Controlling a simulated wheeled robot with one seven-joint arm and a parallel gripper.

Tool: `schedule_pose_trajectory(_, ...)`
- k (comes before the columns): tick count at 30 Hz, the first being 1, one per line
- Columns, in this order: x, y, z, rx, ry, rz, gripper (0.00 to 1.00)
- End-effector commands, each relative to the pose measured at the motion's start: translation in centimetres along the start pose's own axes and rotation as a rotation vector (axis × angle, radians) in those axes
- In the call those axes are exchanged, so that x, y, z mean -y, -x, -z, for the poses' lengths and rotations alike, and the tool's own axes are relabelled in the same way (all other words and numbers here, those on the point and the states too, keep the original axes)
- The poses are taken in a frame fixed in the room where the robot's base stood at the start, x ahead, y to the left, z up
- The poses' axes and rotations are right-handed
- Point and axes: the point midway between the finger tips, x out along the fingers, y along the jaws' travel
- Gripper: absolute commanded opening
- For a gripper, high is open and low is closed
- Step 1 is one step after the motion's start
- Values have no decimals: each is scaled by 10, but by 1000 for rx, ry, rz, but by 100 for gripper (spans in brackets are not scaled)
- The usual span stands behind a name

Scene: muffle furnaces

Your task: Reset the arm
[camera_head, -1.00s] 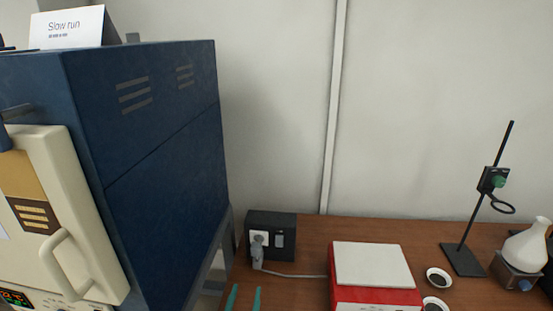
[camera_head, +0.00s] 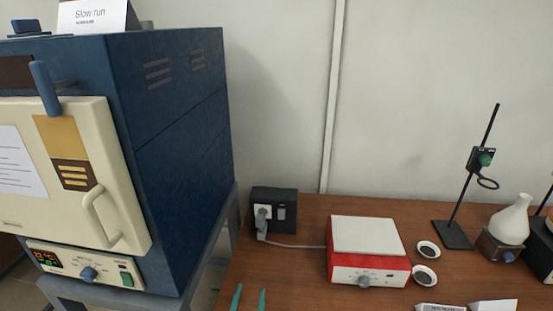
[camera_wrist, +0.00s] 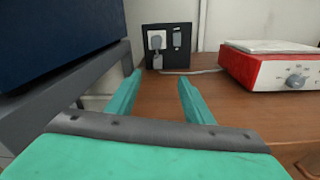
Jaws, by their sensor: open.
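My gripper (camera_wrist: 160,90) is open, its two teal fingers apart with nothing between them. In the wrist view it points over the wooden table towards a black socket box. In the head view only its fingertips (camera_head: 250,298) show at the bottom edge, over the table's left part; the rest of the arm is out of view.
A blue muffle furnace (camera_head: 170,140) with a cream door (camera_head: 95,185) stands on a grey stand at left. A socket box (camera_head: 285,208), a red-and-white hotplate (camera_head: 368,249), small dishes (camera_head: 425,275), a ring stand (camera_head: 453,235) and a white flask (camera_head: 510,222) stand on the table (camera_head: 305,275).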

Motion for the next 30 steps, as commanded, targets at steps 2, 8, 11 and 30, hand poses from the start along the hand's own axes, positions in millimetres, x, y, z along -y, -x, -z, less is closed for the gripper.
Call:
schedule_pose_trajectory(2,6,11,9,-16,-67,-4,47)
schedule_pose_trajectory(8,17,44,31,-60,-289,-17,47)
schedule_pose_trajectory(11,25,68,45,-91,-446,-20,47)
schedule_pose_trajectory(30,83,288,65,-235,-1919,131,47)
